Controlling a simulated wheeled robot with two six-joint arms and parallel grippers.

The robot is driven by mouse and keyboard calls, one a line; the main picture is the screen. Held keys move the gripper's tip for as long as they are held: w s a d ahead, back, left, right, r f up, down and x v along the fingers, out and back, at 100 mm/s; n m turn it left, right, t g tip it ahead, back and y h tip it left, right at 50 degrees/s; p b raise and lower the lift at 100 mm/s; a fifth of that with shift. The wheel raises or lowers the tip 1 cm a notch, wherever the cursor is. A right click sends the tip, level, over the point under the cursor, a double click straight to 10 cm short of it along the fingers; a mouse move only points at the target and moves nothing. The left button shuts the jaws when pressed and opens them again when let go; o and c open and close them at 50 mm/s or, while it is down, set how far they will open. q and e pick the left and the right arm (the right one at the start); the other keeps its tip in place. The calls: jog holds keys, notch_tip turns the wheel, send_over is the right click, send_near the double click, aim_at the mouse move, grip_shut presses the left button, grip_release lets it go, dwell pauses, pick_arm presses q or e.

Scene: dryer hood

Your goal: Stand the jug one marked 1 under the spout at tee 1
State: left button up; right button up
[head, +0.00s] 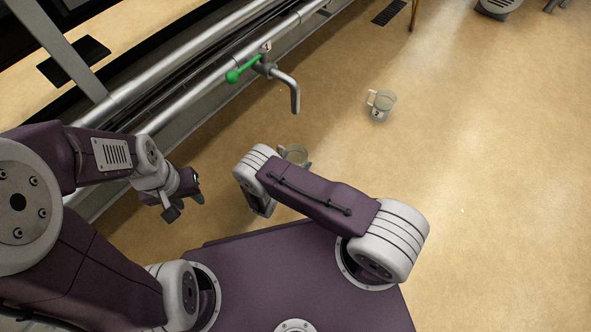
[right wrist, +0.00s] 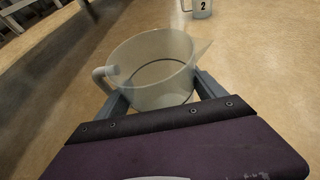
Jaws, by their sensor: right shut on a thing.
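A translucent jug (right wrist: 155,75) with a side handle and a pouring lip is between the fingers of my right gripper (right wrist: 162,95), which is shut on it. No mark on this jug shows. In the head view the jug (head: 295,153) is partly hidden behind my right arm, below the spout in the picture and not under its mouth. Whether it touches the floor is unclear. The spout (head: 294,92) bends down from a tee with a green lever (head: 238,73) and a small tag that seems to read 1. My left gripper (head: 186,205) is open and empty, left of the jug.
A second jug (head: 380,107), marked 2, stands on the floor to the right of the spout; it also shows in the right wrist view (right wrist: 202,9). Steel pipes (head: 190,100) run diagonally along the left. The floor at the right is mostly clear.

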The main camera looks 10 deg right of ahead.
notch_tip(320, 180, down, 4)
jog(key=b, duration=0.4)
jog(key=shift+f, duration=0.2)
jog(key=shift+r+p, duration=0.3)
jog(key=shift+p, duration=0.05)
jog(key=shift+f, duration=0.25)
jog(key=o, duration=1.5)
jog(key=shift+r, duration=0.1)
jog(key=shift+c, duration=0.2)
jog(key=shift+r, duration=0.1)
